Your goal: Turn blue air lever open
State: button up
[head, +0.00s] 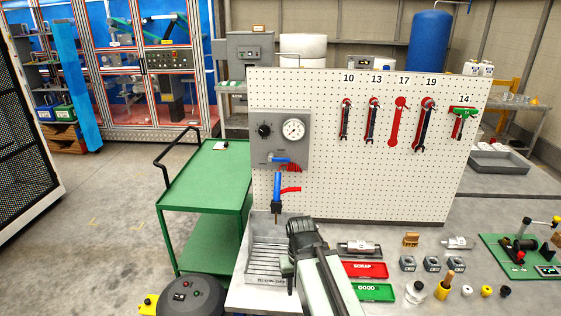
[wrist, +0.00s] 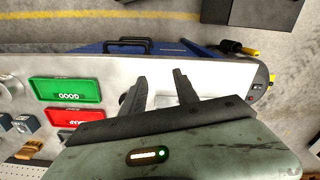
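The blue air lever (head: 279,160) sits on the grey panel (head: 292,133) at the left of the white pegboard, below a black knob and a round gauge. It lies roughly sideways, next to a red coiled hose. A second blue piece (head: 277,187) hangs below the panel, with a red hose beside it. My gripper (wrist: 158,76) is open and empty in the wrist view, its two dark fingers apart over the bench. In the head view my arm stands in front of the bench, below and right of the lever; its fingers are not clear there. The wrist view does not show the lever.
The pegboard (head: 400,190) carries several wrenches. A grey ribbed tray (head: 262,268) lies left of my arm. Red (head: 365,269) and green (head: 372,291) trays and small parts lie to the right. A green cart (head: 205,180) stands left of the bench.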

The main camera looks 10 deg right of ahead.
aim_at(271, 158)
jog(key=z, duration=0.05)
jog(key=i, duration=0.5)
jog(key=u, duration=2.15)
jog(key=k, duration=0.8)
jog(key=u, duration=0.35)
jog(key=i, duration=0.5)
jog(key=z, duration=0.05)
